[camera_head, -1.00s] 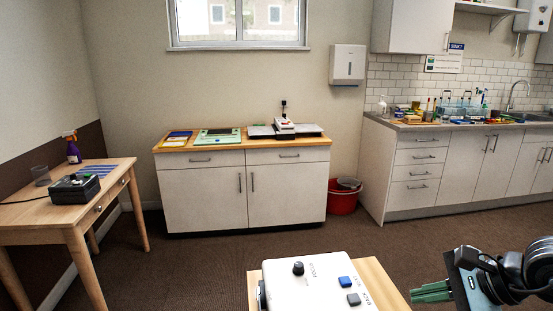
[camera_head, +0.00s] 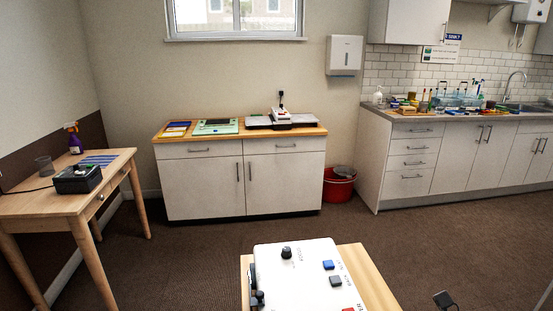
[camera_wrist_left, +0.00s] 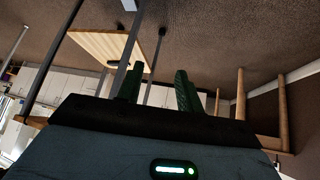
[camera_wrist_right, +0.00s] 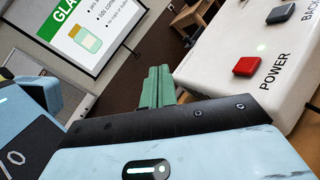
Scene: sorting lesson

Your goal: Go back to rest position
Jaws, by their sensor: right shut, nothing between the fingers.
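My right gripper (camera_wrist_right: 158,86) shows in the right wrist view with its two green fingers together and nothing between them. It is beside the white panel box (camera_wrist_right: 232,50) and its red POWER button (camera_wrist_right: 246,66), apart from them. My left gripper (camera_wrist_left: 158,88) shows in the left wrist view with its green fingers spread and empty. A wooden surface (camera_wrist_left: 97,48) shows beyond it. In the head view neither gripper's fingers show. The white panel box with knob and buttons (camera_head: 300,278) stands on a wooden stand (camera_head: 372,275) at the bottom.
A wooden desk (camera_head: 110,172) with a black device (camera_head: 77,180) is at the left. A low cabinet (camera_head: 200,187) stands at the back, a red bucket (camera_head: 338,187) beside it. A kitchen counter (camera_head: 400,118) runs at the right. The brown floor (camera_head: 200,255) between is open.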

